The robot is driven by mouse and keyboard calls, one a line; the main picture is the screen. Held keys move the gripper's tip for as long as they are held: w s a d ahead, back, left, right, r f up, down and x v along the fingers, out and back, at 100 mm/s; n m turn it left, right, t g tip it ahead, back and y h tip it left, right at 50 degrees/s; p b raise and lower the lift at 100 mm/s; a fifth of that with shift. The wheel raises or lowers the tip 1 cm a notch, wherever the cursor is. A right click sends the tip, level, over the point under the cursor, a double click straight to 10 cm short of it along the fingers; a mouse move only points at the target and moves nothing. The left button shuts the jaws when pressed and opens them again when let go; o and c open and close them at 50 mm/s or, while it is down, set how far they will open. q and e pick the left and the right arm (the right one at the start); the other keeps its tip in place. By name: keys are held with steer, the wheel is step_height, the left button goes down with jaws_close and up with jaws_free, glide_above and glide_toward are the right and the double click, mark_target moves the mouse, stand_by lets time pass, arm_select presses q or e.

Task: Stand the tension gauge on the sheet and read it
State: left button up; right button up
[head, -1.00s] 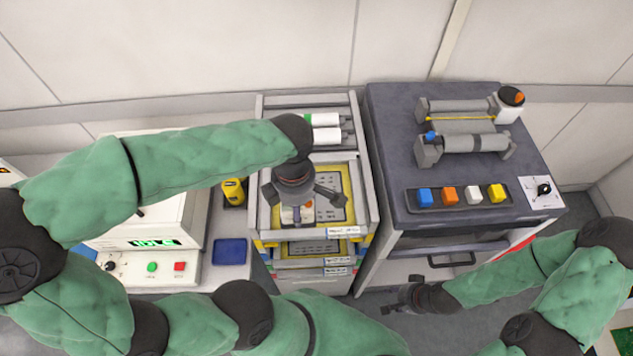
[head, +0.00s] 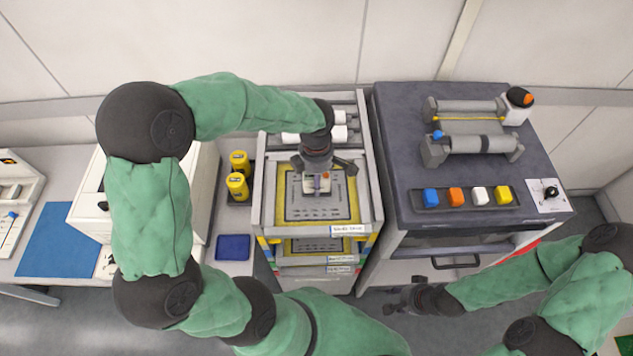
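The tension gauge (head: 318,184) is a small white and grey device with purple and orange marks. It is under my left gripper (head: 320,174), over the far part of the framed sheet (head: 318,211) on top of the middle trolley. The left gripper points down and appears shut on the gauge; its fingertips are partly hidden from above. I cannot tell whether the gauge touches the sheet. Its reading is too small to make out. My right gripper (head: 400,302) is low, in front of the dark-topped cabinet, apart from everything; its fingers look spread and empty.
Behind the sheet lie white rolls (head: 300,137). Yellow canisters (head: 237,186) and a dark blue pad (head: 233,247) are to its left. The dark cabinet (head: 400,170) at right carries a roller unit (head: 470,145) and coloured blocks (head: 455,195). My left arm hides part of the white machine.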

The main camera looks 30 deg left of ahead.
arm_select(q)
step_height(320, 180, down, 3)
steer(key=shift+w+f, duration=0.1)
steer(key=shift+w, duration=0.05)
steer(key=shift+f+b, duration=0.2)
steer(key=shift+b, duration=0.15)
steer(key=o, duration=1.6)
steer(key=shift+c, duration=0.2)
steer(key=shift+r, duration=0.15)
steer(key=shift+r+p, duration=0.2)
steer(key=shift+p, duration=0.15)
step_height(320, 180, up, 12)
steer(key=shift+f+p, duration=0.1)
steer(key=shift+p, duration=0.25)
